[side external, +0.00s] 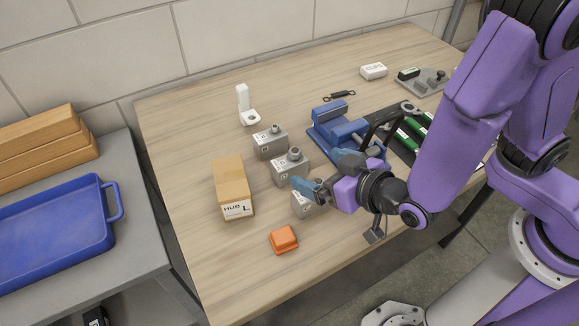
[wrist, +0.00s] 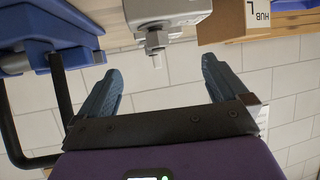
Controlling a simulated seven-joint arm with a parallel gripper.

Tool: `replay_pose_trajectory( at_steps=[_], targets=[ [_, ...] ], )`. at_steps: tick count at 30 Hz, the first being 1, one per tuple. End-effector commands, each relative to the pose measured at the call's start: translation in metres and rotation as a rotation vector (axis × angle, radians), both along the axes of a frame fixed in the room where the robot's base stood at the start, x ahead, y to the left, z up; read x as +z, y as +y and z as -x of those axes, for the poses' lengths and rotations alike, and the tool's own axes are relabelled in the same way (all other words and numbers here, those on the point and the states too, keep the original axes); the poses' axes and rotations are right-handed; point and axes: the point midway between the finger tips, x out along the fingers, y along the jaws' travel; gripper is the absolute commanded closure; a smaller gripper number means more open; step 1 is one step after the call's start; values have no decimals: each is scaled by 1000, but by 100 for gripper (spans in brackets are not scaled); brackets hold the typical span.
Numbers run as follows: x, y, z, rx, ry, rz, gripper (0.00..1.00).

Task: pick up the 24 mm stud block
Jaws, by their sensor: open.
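Three grey stud blocks stand in a row on the table: a far one (side external: 270,146), a middle one (side external: 289,172) and a near one (side external: 302,207). The far and middle ones show a metal stud on top; the near one is partly hidden behind my gripper (side external: 318,174). Their labels are too small to read, so I cannot tell which is 24 mm. My gripper is open and empty above and beside the near block. In the wrist view, my fingers (wrist: 158,85) are spread, and one block (wrist: 165,12) with its hex stud lies beyond them, not between them.
A cardboard HUB L box (side external: 233,185) stands left of the blocks. An orange block (side external: 284,240) lies in front. A blue vise (side external: 340,128) stands close behind my gripper, right of the blocks. A white bracket (side external: 246,108) stands behind. The table's left strip is clear.

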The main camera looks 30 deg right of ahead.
Motion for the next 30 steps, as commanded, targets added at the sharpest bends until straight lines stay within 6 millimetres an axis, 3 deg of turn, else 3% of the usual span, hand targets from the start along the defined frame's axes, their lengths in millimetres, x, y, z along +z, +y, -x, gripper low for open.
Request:
replay_pose_trajectory(
  at_steps=[9,17,24,30],
  targets=[
    [-19,7,-39,-4,1,-1,0],
    [-25,9,-53,-2,2,-1,0],
    [-35,12,-84,-4,1,-1,0],
    [-42,15,-96,0,2,0,0]
  ],
)
